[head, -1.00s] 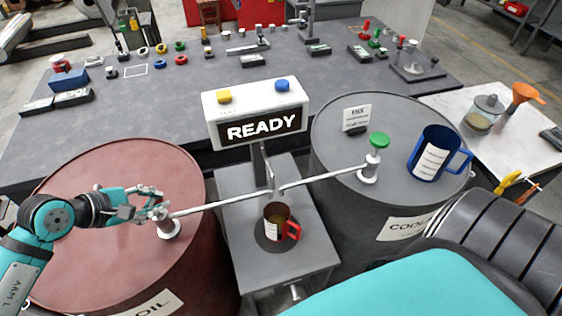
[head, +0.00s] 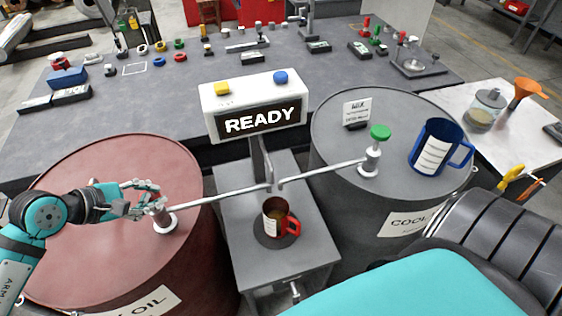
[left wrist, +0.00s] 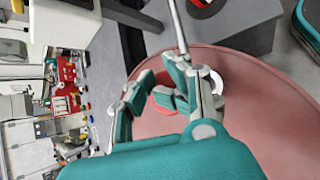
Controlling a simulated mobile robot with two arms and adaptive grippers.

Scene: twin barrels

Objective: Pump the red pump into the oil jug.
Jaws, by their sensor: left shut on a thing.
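The red pump stands on the red oil barrel (head: 110,165). Its white collar (head: 165,221) shows, and its spout (head: 220,195) reaches right toward the middle stand. My left gripper (head: 150,200) is shut on the red pump knob, mostly hidden by the fingers in the head view. In the left wrist view the red knob (left wrist: 163,98) shows between the fingers (left wrist: 178,88). My right gripper is not in view.
A sign box (head: 254,105) with yellow and blue buttons reads READY. The grey coolant barrel (head: 330,125) at right bears a green-knobbed pump (head: 372,155) and a blue jug (head: 436,148). A workbench (head: 200,75) with small parts lies behind.

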